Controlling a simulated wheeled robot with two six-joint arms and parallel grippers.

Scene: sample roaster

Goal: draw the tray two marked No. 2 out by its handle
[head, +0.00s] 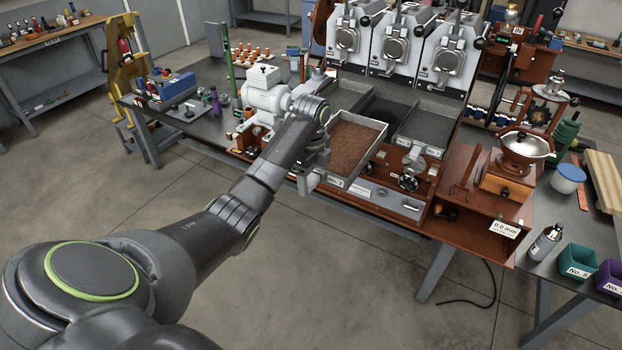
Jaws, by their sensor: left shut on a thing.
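Tray two (381,133) is a wire-mesh tray full of brown beans, the middle one of three below the roaster drums. It stands further forward than the trays on either side. A small white label on its front, near the gripper, appears to read No. 2. My left gripper (309,182) is at the tray's front left and is shut on its handle. The wrist hides the handle and the fingers' contact. My right gripper is not in view.
The left tray (347,93) and right tray (424,120) sit on either side, under three white roaster drums (395,45). A grey-white motor (263,92) stands close left of my wrist. A grinder with a steel bowl (527,145) stands right.

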